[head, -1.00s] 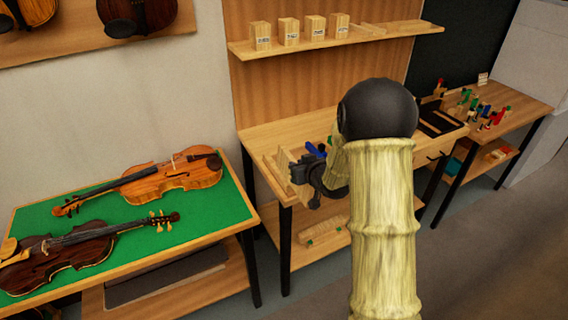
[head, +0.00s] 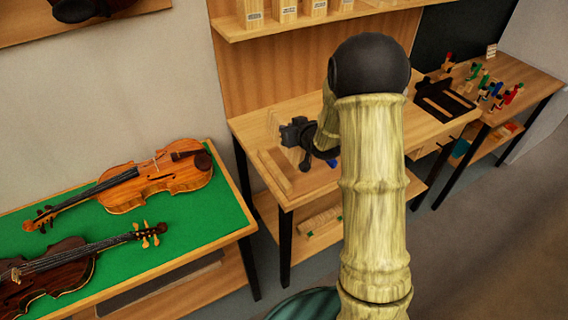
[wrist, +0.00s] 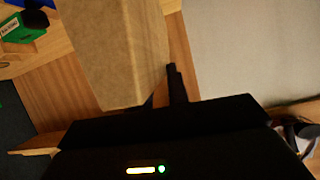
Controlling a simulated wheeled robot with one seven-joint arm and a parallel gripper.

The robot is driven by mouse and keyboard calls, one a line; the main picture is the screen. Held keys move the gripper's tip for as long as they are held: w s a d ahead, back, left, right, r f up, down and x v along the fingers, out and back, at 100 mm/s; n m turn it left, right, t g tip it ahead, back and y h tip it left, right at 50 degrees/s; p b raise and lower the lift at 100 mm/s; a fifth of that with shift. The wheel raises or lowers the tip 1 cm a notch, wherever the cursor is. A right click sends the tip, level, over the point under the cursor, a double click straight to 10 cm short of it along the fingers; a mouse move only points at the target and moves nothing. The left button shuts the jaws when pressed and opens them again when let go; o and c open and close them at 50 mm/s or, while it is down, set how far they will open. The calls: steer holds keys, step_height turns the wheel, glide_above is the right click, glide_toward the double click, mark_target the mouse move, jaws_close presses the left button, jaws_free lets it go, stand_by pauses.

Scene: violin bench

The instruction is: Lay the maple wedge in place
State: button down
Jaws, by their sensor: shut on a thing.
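My gripper (head: 290,132) is over the left part of the workbench in the head view, partly hidden by my own arm. It is shut on a pale wooden piece, which looks like the maple wedge (wrist: 115,50). In the wrist view the wedge is large and close, hiding much of what lies behind it, with a dark finger (wrist: 178,85) at its edge. In the head view a pale upright piece (head: 272,124) shows just left of the gripper, apparently the held wedge. I cannot tell whether it touches the bench.
A long wooden strip (head: 274,171) lies at the bench's left end. A blue thing (head: 332,162) is near the gripper. A green labelled box (wrist: 24,32) shows in the wrist view. A shelf with blocks (head: 285,9) hangs behind. Violins (head: 155,182) lie on the green table at left.

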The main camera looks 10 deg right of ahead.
mark_target(288, 153)
steer(key=shift+s+a+r, duration=0.1)
steer(key=shift+s, duration=0.1)
steer(key=shift+f, duration=0.3)
steer(key=f, duration=0.5)
steer(key=shift+w+f+p, duration=0.15)
steer(key=shift+w+p, duration=0.05)
steer(key=shift+p, duration=0.2)
steer(key=shift+s+a, duration=0.15)
steer(key=shift+s, duration=0.05)
steer(key=shift+d+f, duration=0.1)
steer(key=shift+d, duration=0.1)
step_height(288, 153, down, 4)
steer(key=shift+r+p, duration=0.15)
steer(key=shift+p, duration=0.2)
steer(key=shift+f, duration=0.2)
steer(key=c, duration=1.3)
jaws_free()
steer(key=shift+c, duration=0.2)
